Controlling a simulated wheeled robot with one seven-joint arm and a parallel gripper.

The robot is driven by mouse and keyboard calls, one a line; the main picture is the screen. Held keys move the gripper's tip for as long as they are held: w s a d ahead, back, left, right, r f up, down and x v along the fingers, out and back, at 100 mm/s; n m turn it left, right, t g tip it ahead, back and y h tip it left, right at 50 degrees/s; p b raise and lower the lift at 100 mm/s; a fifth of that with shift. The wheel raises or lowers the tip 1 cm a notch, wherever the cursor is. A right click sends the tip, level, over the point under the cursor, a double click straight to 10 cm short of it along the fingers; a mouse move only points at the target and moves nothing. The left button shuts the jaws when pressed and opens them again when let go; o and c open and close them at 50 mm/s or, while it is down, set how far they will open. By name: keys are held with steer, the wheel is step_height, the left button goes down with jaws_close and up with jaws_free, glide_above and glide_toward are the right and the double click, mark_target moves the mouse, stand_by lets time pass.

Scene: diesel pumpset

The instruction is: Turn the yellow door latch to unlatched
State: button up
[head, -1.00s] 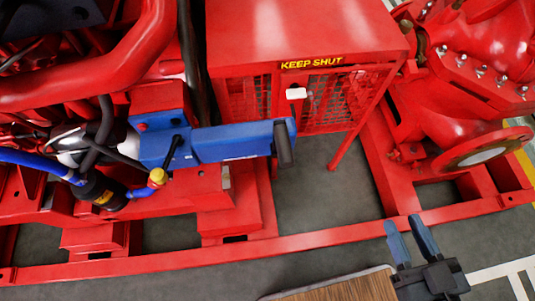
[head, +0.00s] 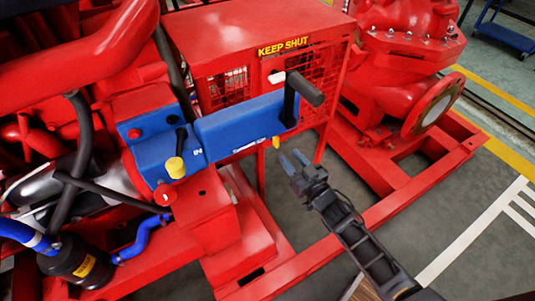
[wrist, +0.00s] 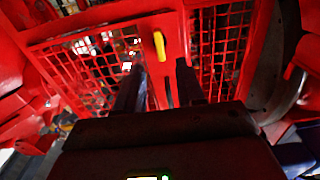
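The yellow door latch (wrist: 160,46) shows in the wrist view as a short, nearly upright bar on the red mesh cage door (wrist: 88,62). In the head view a small yellow piece, which looks like the same latch (head: 276,142), shows just below the blue panel. My gripper (head: 294,161) is just below and right of it in the head view. In the wrist view my gripper (wrist: 158,80) is open, with its two dark fingers apart and nothing between them. The latch lies ahead, between the finger lines, apart from the fingers.
The blue control panel (head: 235,122) with a black handle (head: 303,90) juts out in front of the cage (head: 250,25) marked KEEP SHUT. A red base rail (head: 300,255) runs below my arm. Red pump casing (head: 400,60) stands to the right.

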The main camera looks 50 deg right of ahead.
mark_target(278, 142)
steer(key=b+x, duration=0.1)
steer(key=x, duration=0.6)
steer(key=shift+w+d, duration=0.1)
steer(key=shift+w, duration=0.15)
jaws_close()
